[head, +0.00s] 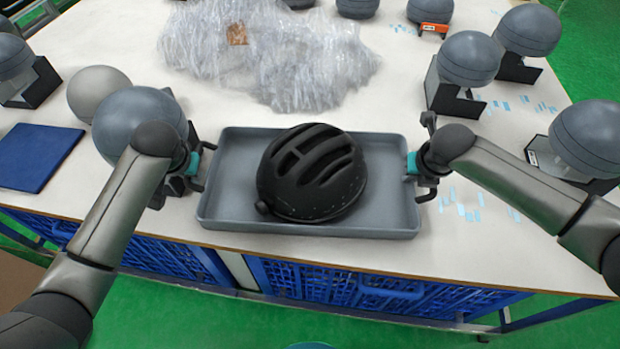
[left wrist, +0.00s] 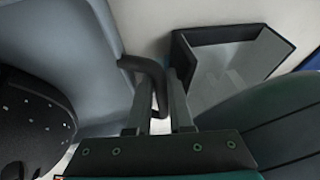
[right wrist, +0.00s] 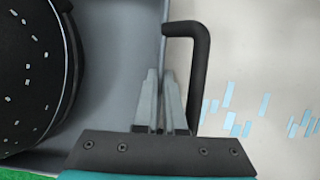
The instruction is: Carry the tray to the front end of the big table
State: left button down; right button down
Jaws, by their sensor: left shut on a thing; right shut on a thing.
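The grey tray (head: 390,215) is at the near edge of the big white table (head: 400,255), with a black helmet (head: 312,172) lying in it. I cannot tell whether the tray touches the tabletop. My left gripper (head: 195,172) is shut on the tray's left handle, and the dark bent handle (left wrist: 150,70) shows at the fingers in the left wrist view. My right gripper (head: 422,172) is shut at the right handle; the dark handle (right wrist: 200,60) runs down beside the fingers in the right wrist view.
Crumpled clear plastic (head: 270,50) lies behind the tray. A grey ball (head: 140,115) is close by my left gripper, with a pale ball (head: 97,92) and a blue folder (head: 38,157) further left. Several balls on dark stands are at the right. Blue crates (head: 390,290) are under the table.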

pick_arm(q)
jog(key=shift+w+r, duration=0.1)
jog(key=shift+r, duration=0.05)
pick_arm(e)
jog(key=shift+w+r, duration=0.1)
jog(key=shift+r, duration=0.1)
